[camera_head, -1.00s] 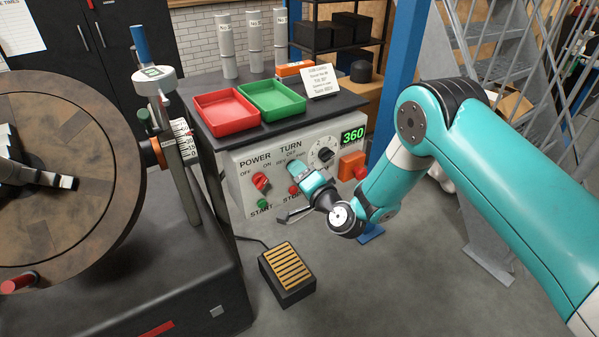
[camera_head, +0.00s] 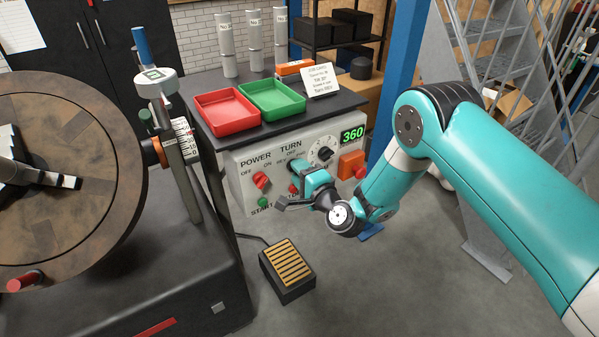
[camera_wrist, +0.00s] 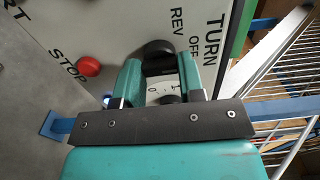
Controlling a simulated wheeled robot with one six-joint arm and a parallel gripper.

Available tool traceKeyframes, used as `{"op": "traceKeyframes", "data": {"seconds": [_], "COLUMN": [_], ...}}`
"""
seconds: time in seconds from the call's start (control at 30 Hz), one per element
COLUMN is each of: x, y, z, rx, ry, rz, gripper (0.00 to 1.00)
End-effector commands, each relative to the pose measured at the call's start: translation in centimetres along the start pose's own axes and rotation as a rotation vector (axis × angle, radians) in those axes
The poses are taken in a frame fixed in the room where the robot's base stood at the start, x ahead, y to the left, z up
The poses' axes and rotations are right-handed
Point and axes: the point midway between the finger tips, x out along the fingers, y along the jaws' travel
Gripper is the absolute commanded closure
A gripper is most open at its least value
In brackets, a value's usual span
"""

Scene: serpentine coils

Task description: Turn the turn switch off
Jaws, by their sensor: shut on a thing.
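The turn switch is a black knob under the TURN label on the white control panel (camera_head: 235,180). In the wrist view the black knob (camera_wrist: 158,50) sits between the two teal fingers of my gripper (camera_wrist: 159,70), beside the REV and OFF marks. My gripper (camera_head: 300,167) is shut on this knob. In the head view my gripper and wrist cover most of the switch and part of its labels. I cannot tell exactly which mark the knob points at.
Left of my gripper is the red POWER switch (camera_head: 261,180), with the green START button (camera_head: 263,202) below. The red STOP button (camera_wrist: 88,66) is close beside my gripper. To the right are a black dial (camera_head: 325,154) and an orange box (camera_head: 351,163). A foot pedal (camera_head: 287,268) lies on the floor.

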Motion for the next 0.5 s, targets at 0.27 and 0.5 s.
{"op": "traceKeyframes", "data": {"seconds": [0.27, 0.5], "x": [-0.02, 0.00], "y": [0.03, 0.02], "z": [-0.12, -0.01], "rx": [-0.002, -0.002], "ry": [0.003, 0.001], "rz": [0.000, 0.000], "gripper": [0.52, 0.38]}}
